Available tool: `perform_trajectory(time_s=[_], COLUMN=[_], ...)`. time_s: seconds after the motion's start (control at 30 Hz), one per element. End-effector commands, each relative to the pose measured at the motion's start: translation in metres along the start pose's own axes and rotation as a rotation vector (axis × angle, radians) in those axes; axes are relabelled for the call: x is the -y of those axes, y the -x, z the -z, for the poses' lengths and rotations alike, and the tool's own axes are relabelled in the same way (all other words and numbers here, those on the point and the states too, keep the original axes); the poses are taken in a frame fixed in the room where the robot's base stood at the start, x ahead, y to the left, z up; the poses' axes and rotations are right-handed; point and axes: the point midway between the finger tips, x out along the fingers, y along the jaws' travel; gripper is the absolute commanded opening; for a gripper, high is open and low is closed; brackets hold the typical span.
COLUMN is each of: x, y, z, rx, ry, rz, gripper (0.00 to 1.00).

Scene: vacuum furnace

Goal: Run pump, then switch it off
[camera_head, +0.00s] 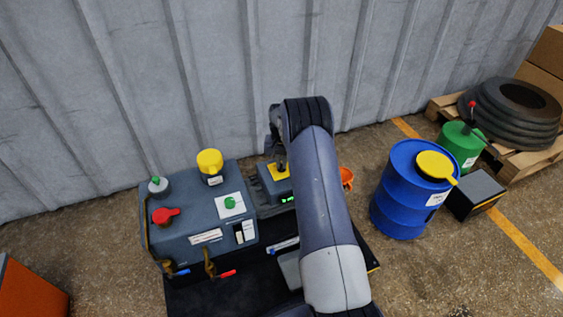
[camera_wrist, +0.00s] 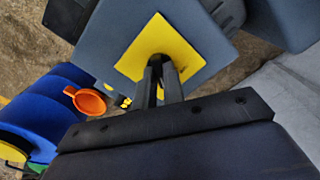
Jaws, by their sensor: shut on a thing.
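A small grey box (camera_wrist: 95,30) with a yellow plate (camera_wrist: 133,62) on top fills the upper part of the wrist view. In the head view the yellow plate (camera_head: 271,172) shows left of my arm, and a green-lit display (camera_head: 287,199) is on the box's front. My gripper (camera_wrist: 160,70) reaches down to the middle of the plate and is shut on a small dark part there, seemingly a switch. The fingers hide most of this part, so its position cannot be told. My arm covers the right side of the box in the head view.
Left of the box stands a grey console (camera_head: 185,225) with a yellow knob (camera_head: 210,161), a red handle (camera_head: 166,215), a green button (camera_head: 230,203) and levers. An orange cup (camera_wrist: 90,102) and a blue barrel (camera_head: 405,195) are to the right. A corrugated wall (camera_head: 190,80) stands behind.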

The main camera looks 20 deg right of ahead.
Motion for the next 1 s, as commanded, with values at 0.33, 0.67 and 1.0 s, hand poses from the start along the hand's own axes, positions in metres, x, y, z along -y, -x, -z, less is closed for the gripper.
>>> perform_trajectory(time_s=[0.33, 0.67, 1.0], x=[0.0, 0.0, 0.0], y=[0.0, 0.003, 0.063], z=[0.0, 0.0, 0.001], rx=[0.0, -0.001, -0.003], ry=[-0.001, 0.0, 0.0], rz=[0.001, 0.001, 0.001], gripper=[0.28, 0.32, 0.32])
